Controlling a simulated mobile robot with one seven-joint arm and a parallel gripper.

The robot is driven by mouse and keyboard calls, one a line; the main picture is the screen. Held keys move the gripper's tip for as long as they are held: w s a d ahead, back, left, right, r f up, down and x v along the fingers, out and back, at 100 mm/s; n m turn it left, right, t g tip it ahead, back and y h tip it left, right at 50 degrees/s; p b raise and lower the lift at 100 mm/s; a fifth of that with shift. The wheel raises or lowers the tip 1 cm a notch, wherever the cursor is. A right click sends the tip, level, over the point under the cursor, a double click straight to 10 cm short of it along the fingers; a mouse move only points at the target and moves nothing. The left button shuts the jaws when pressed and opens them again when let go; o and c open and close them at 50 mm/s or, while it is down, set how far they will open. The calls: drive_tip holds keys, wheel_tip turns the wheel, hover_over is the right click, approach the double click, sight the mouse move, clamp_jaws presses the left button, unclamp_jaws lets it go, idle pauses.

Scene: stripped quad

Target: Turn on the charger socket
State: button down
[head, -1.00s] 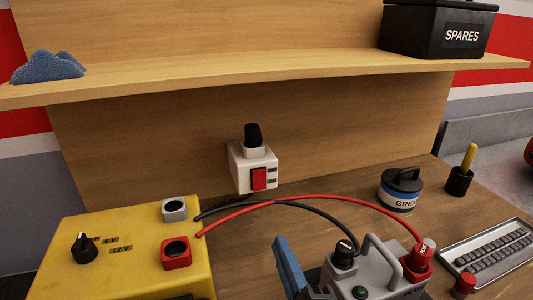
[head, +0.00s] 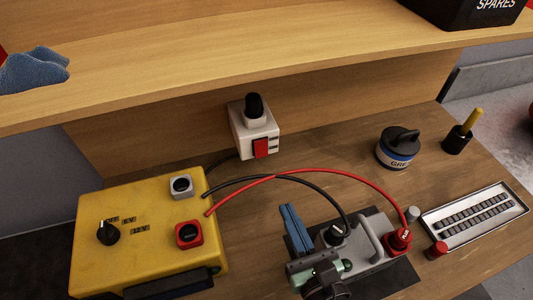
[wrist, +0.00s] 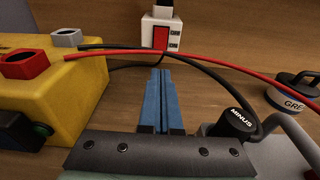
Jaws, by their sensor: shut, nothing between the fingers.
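The charger socket (head: 243,139) is a white box on the wooden back panel, with a black plug (head: 254,107) in its top. Its red rocker switch (head: 261,148) is on the front, with small dark labels beside it. The socket also shows in the wrist view (wrist: 150,33), its red switch (wrist: 161,38) partly behind the red cable. My gripper (head: 288,208) has blue fingers, shut and empty. In the wrist view the fingertips (wrist: 162,70) point toward the socket from below, apart from it. I cannot tell which way the rocker is set.
A yellow charger (head: 145,225) stands at left. Black (head: 310,183) and red (head: 330,175) cables arch from it to a grey battery (head: 365,245) beside my gripper, crossing below the socket. A grease tin (head: 396,150) and tray (head: 475,213) are at right. A shelf (head: 270,60) overhangs above.

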sight(262, 155)
drive_tip(key=p+x, duration=0.1)
drive_tip(key=x, duration=1.3)
drive_tip(key=shift+w+a, duration=0.1)
drive_tip(key=shift+w, duration=0.1)
drive_tip(key=shift+s+f, duration=0.1)
